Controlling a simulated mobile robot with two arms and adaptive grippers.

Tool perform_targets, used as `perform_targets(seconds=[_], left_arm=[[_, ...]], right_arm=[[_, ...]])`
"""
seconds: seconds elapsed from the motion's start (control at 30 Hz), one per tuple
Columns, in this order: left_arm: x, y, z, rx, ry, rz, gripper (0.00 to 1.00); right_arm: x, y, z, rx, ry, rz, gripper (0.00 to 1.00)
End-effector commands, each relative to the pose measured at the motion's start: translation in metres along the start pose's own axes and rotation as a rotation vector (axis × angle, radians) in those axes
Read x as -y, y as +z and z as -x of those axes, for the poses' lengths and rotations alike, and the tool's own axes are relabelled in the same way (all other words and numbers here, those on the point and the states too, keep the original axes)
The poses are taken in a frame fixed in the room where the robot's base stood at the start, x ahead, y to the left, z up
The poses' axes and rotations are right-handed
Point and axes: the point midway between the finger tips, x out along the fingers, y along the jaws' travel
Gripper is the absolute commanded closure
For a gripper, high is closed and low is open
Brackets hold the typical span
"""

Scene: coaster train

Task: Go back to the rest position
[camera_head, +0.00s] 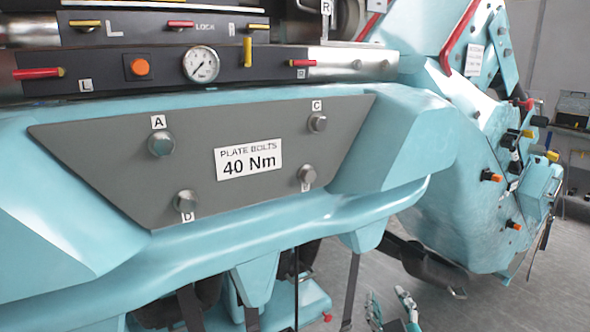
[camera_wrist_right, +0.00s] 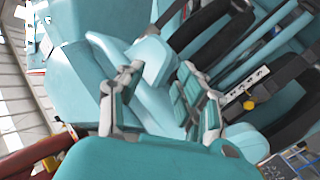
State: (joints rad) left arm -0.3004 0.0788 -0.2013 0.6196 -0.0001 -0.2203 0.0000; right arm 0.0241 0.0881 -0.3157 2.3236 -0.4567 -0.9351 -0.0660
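My right gripper (camera_head: 387,296) shows at the bottom edge of the head view, right of the middle, with its two fingers spread apart. It is below and clear of the teal coaster car front (camera_head: 250,215). In the right wrist view the gripper (camera_wrist_right: 162,70) is also open, with nothing visible between its fingers. Teal car parts and dark straps show behind it there. My left gripper is not in view.
A grey plate (camera_head: 115,155) with bolts and a "40 Nm" label (camera_head: 249,160) is on the car front. Above it is a panel with a gauge (camera_head: 201,64) and levers. A teal body with orange knobs (camera_head: 514,225) stands at right. Grey floor (camera_head: 480,308) is open at lower right.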

Motion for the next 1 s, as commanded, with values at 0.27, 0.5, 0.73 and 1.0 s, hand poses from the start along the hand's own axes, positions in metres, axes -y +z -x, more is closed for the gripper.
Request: perform_targets(seconds=[0.27,0.5,0.73,1.0], left_arm=[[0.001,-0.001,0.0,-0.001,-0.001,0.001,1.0],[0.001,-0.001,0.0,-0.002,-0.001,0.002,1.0],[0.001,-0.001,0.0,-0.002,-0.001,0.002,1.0],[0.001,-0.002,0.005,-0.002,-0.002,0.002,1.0]], right_arm=[[0.051,0.173,0.091,0.573,-0.231,-0.154,0.64],[0.073,0.241,0.173,0.883,-0.354,-0.216,0.64],[0.084,0.275,0.244,1.111,-0.446,-0.251,0.64],[0.123,0.34,0.215,1.128,-0.452,-0.242,0.64]])
